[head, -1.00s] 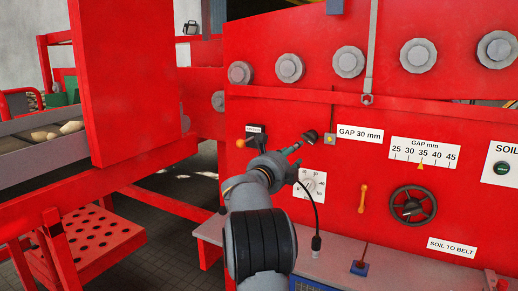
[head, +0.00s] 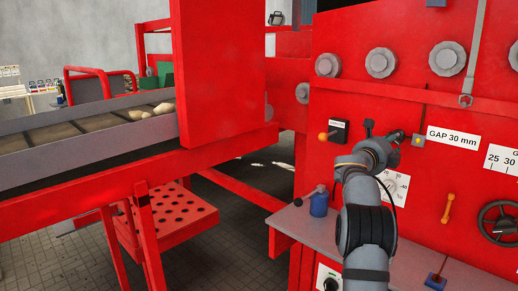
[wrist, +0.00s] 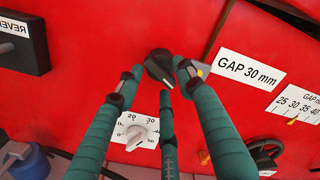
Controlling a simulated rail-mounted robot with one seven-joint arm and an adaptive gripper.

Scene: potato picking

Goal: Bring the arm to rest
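My gripper (head: 381,131) is raised in front of the red machine panel (head: 345,95), near the GAP 30 mm label (head: 453,136). In the wrist view its green fingers (wrist: 158,72) are spread apart with nothing held between them. A black knob (wrist: 158,67) on the panel shows between and beyond the fingertips. I cannot tell how far it is from them. My arm is bent and rises from the bottom right of the head view, over the grey ledge.
A white dial (wrist: 137,133) is below the knob. A blue container (head: 319,204) stands on the grey ledge (head: 312,234). A handwheel (head: 499,223) is at the right. A conveyor (head: 75,125) with several potatoes (head: 163,108) runs at the left. Dark floor is open below.

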